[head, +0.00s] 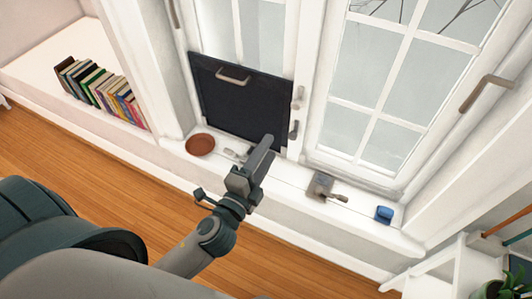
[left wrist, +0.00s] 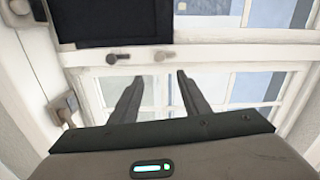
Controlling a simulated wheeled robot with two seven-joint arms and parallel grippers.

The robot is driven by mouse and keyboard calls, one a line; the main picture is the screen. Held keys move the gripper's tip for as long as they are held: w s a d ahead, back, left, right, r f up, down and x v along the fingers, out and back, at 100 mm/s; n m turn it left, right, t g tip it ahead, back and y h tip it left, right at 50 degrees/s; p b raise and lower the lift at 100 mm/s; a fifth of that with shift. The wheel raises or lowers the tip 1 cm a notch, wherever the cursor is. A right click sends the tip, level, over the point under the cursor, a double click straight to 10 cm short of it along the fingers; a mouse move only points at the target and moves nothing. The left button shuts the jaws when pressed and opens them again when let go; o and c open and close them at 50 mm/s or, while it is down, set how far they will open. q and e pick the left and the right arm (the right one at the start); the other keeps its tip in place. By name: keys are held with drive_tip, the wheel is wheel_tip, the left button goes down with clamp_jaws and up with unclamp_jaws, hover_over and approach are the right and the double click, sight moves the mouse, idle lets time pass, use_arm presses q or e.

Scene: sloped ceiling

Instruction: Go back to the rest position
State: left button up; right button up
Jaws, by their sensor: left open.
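My left gripper (head: 262,155) is raised in front of the window sill, its arm coming in from the lower left. In the left wrist view its two fingers (left wrist: 156,90) stand apart with nothing between them. Behind it in the head view, a dark panel with a handle (head: 240,100) leans upright against the window; it also shows at the top of the left wrist view (left wrist: 105,22). My right gripper is not in view.
On the sill (head: 290,195) are a brown round dish (head: 200,144), a grey metal object (head: 323,187) and a small blue object (head: 384,214). A row of books (head: 100,90) stands at the left. A white shelf with a plant (head: 514,280) is at lower right. Wooden floor (head: 110,165) lies open before the sill.

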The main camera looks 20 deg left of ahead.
use_arm(q)
wheel_tip(320, 180, down, 27)
drive_tip(key=s+a+n+g, duration=0.1)
drive_tip(key=s+n+g, duration=0.1)
drive_tip(key=n+g, duration=0.3)
drive_tip(key=s+a+f+n+g, duration=0.1)
drive_tip(key=s+f+g, duration=0.15)
drive_tip(key=f, duration=0.35)
drive_tip(key=s+f+n+g, duration=0.1)
drive_tip(key=s+f, duration=0.3)
drive_tip(key=f, duration=0.2)
drive_tip(key=s+a+f+n+g, duration=0.1)
drive_tip(key=s+f, duration=0.2)
drive_tip(key=f, duration=0.4)
drive_tip(key=s+f+n+g, duration=0.3)
drive_tip(key=s+f, duration=0.5)
drive_tip(key=s, duration=0.4)
drive_tip(key=s+f+n+g, duration=0.3)
drive_tip(key=s+f, duration=0.5)
drive_tip(key=s, duration=0.5)
drive_tip(key=shift+a+n, duration=0.35)
drive_tip(key=shift+n, duration=0.05)
